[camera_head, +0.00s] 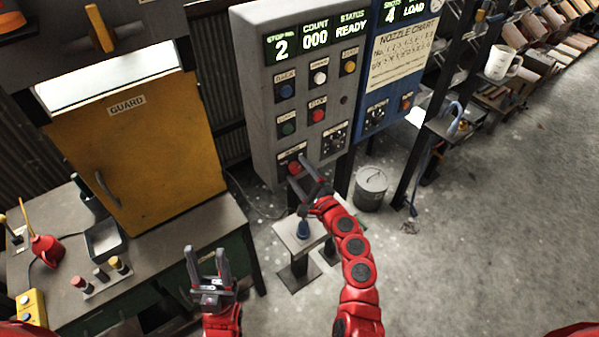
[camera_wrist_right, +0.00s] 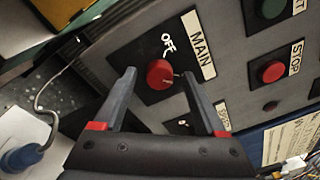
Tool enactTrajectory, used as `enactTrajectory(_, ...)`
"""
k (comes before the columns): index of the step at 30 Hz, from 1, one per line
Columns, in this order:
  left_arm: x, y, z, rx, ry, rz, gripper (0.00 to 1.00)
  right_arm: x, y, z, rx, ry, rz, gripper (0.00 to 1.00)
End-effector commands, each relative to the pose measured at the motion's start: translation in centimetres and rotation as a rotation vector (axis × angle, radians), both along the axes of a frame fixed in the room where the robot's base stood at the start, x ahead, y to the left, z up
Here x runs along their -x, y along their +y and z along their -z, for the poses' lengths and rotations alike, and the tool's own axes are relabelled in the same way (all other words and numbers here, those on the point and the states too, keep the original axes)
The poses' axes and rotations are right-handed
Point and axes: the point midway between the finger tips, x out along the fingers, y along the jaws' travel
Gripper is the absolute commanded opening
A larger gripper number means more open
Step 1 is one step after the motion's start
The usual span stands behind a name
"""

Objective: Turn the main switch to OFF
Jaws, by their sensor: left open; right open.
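The main switch is a red round knob (camera_wrist_right: 160,74) on a black plate, beside a white MAIN label (camera_wrist_right: 198,46) and the word OFF. In the head view the knob (camera_head: 294,167) is low on the grey control panel (camera_head: 262,98). I cannot tell which position it is turned to. My right gripper (camera_head: 295,169) is open at the switch. In the right wrist view its fingers (camera_wrist_right: 158,78) stand on either side of the knob; contact is unclear. My left gripper (camera_head: 207,252) is open and empty, in front of the workbench.
Other buttons, including a red STOP button (camera_wrist_right: 270,71), sit near the switch. A small stand (camera_head: 283,236) with a blue-based item is below the panel. A yellow guard box (camera_head: 150,150) stands left. The floor at right is clear.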

Motion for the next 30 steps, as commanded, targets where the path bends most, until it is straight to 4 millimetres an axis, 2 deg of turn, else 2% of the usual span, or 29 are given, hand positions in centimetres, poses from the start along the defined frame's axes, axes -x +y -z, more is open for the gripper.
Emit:
enactTrajectory(6, 0.0, 0.0, 0.0, 0.000, 0.000, 0.000, 0.50, 0.0, 0.0, 0.1, 0.000, 0.000, 0.001, 0.73)
enactTrajectory(7, 0.0, 0.0, 0.0, 0.000, 0.000, 0.000, 0.50, 0.0, 0.0, 0.1, 0.000, 0.000, 0.001, 0.70)
enactTrajectory(18, 0.0, 0.0, 0.0, 0.000, 0.000, 0.000, 0.50, 0.0, 0.0, 0.1, 0.001, 0.001, 0.000, 0.03)
enactTrajectory(19, 0.0, 0.0, 0.0, 0.000, 0.000, 0.000, 0.50, 0.0, 0.0, 0.1, 0.001, 0.001, 0.000, 0.00)
enactTrajectory(25, 0.0, 0.0, 0.2, 0.000, 0.000, 0.000, 0.50, 0.0, 0.0, 0.2, 0.005, -0.002, 0.001, 0.00)
enactTrajectory(30, 0.0, 0.0, 1.1, 0.000, 0.000, 0.000, 0.50, 0.0, 0.0, 0.4, 0.035, -0.025, 0.001, 0.00)
